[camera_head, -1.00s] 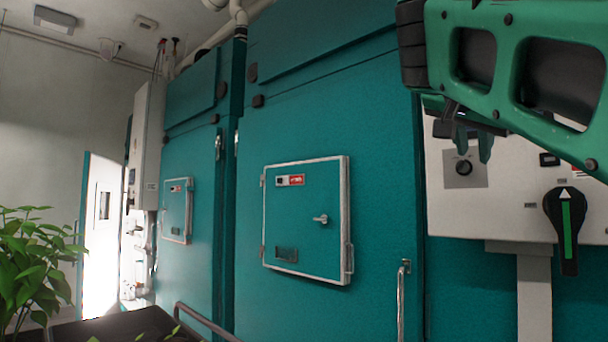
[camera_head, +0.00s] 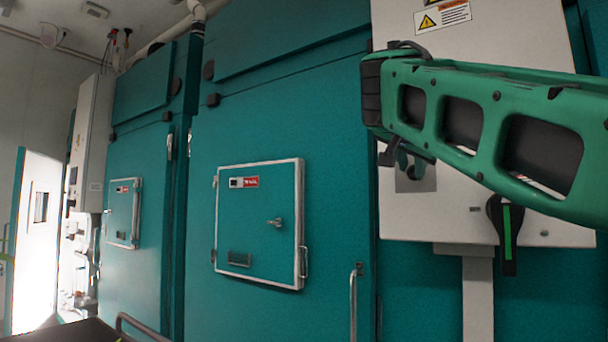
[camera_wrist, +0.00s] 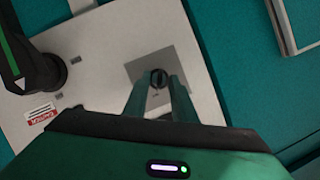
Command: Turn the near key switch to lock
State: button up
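The near key switch (camera_wrist: 158,78) is a small dark round lock on a grey square plate (camera_wrist: 184,62). The plate is on a white control box (camera_wrist: 110,42). In the head view my gripper (camera_head: 404,163) is in front of the plate (camera_head: 421,183) and hides most of the switch.
A black rotary handle (camera_head: 506,232) with a green stripe sticks out on the box, right of and below the plate. Teal chamber doors (camera_head: 330,130) with a white-framed hatch (camera_head: 300,225) and a vertical handle (camera_head: 353,305) stand to the left.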

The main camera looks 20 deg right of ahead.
jog(key=shift+d, duration=0.1)
grip_shut()
jog(key=shift+w, duration=0.1)
dwell(0.3)
jog(key=shift+w+r+n+g+h, duration=0.1)
jog(key=shift+r+n+g+h, duration=0.15)
jog(key=shift+n+g+h, duration=0.55)
jog(key=shift+w+a+n+g, duration=0.1)
jog(key=shift+a+n+g, duration=0.15)
jog(key=shift+n, duration=0.85)
jog(key=shift+w+a+f+n+g+h, duration=0.15)
jog(key=shift+n+g+h, duration=0.4)
jog(key=shift+n, duration=0.5)
jog(key=shift+w+a+f+n+g+h, duration=0.15)
jog(key=shift+n+g+h, duration=0.35)
jog(key=shift+n, duration=0.55)
